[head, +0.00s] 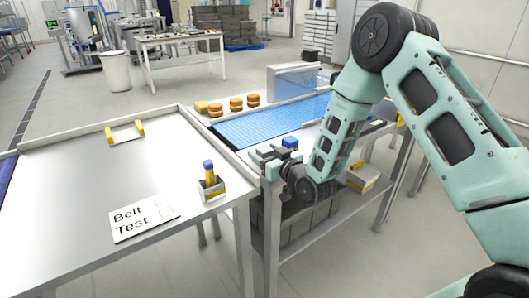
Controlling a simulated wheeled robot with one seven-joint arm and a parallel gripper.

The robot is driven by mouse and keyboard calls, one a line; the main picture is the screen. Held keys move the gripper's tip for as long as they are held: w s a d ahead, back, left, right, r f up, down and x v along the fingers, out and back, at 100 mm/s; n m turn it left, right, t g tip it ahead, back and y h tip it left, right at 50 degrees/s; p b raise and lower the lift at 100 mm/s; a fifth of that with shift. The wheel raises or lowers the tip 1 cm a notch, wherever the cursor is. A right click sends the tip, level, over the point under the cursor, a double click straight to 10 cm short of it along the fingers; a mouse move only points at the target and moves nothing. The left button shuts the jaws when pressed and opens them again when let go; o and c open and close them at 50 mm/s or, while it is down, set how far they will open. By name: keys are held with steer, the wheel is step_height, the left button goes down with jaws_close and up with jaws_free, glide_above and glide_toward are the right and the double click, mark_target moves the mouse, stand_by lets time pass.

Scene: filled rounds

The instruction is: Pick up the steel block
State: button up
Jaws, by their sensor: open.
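My gripper (268,160) is at the near left corner of the right-hand table, low over its edge. It is small and dark here, and its jaws are open. Grey shapes sit around the jaws, and I cannot tell whether one of them is the steel block. No steel block shows clearly anywhere else. My arm hides part of the table to the right of the gripper.
A blue block (290,142) is just behind the gripper. A blue mat (262,124) and several round orange-brown pieces (236,104) lie farther back. The left table (80,180) holds a "Belt Test" card (143,217), a small holder (211,187) and a yellow-ended handle (125,132); its middle is clear.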

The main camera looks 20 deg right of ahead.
steer(key=shift+w+a, duration=0.1)
steer(key=shift+w, duration=0.25)
steer(key=c, duration=1.3)
steer(key=shift+o, duration=0.2)
steer(key=shift+r, duration=0.1)
